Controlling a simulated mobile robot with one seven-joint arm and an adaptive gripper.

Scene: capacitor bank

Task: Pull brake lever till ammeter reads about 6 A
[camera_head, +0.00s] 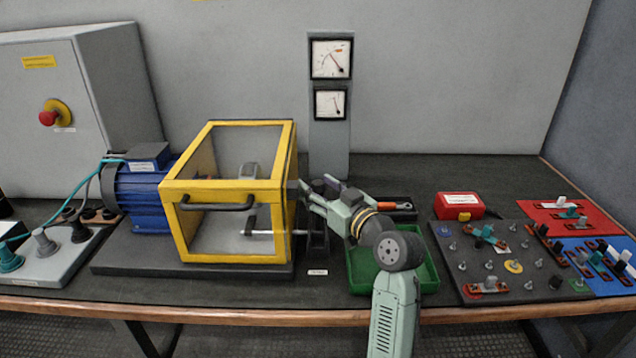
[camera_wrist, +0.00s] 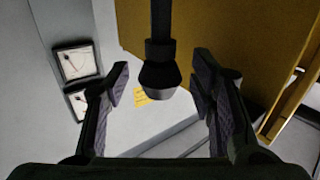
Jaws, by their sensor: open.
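A dark lever with a thick knob-like end (camera_wrist: 159,74) shows in the wrist view. It hangs from the top of the picture into the gap between my fingers, and no finger visibly touches it. My gripper (camera_wrist: 160,90) is open, with one finger on either side of the lever end. In the head view my gripper (camera_head: 305,191) is at the right side of the yellow guard, and the lever is mostly hidden there. Two dial meters, an upper one (camera_head: 331,59) and a lower one (camera_head: 330,103), are on a grey post. Their scales are too small to read.
A green tray (camera_head: 428,272) lies below my arm. A red box (camera_head: 459,205) and a dark terminal board (camera_head: 526,240) are to the right.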

